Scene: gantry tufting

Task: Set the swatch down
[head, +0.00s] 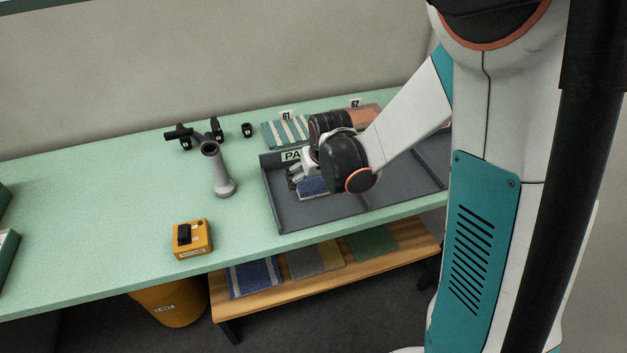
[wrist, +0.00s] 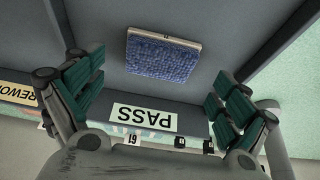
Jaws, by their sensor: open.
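The blue swatch (head: 312,189) lies in the left compartment of the grey tray (head: 290,217), partly hidden by my gripper in the head view. In the wrist view the swatch (wrist: 163,55) shows its blue textured face and pale edge, flat on the compartment floor near the PASS label (wrist: 143,117). My gripper (head: 297,177) is over that compartment. In the wrist view its teal-padded fingers (wrist: 158,85) are spread wide with nothing between them, and the swatch lies beyond them, apart from both.
A REWORK label (wrist: 20,93) marks the neighbouring compartment. Striped swatch 61 (head: 286,131) and orange swatch 62 (head: 362,118) lie behind the tray. A grey stand (head: 222,175) and yellow control box (head: 192,240) are to the left. More swatches lie on the wooden shelf (head: 300,290) below.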

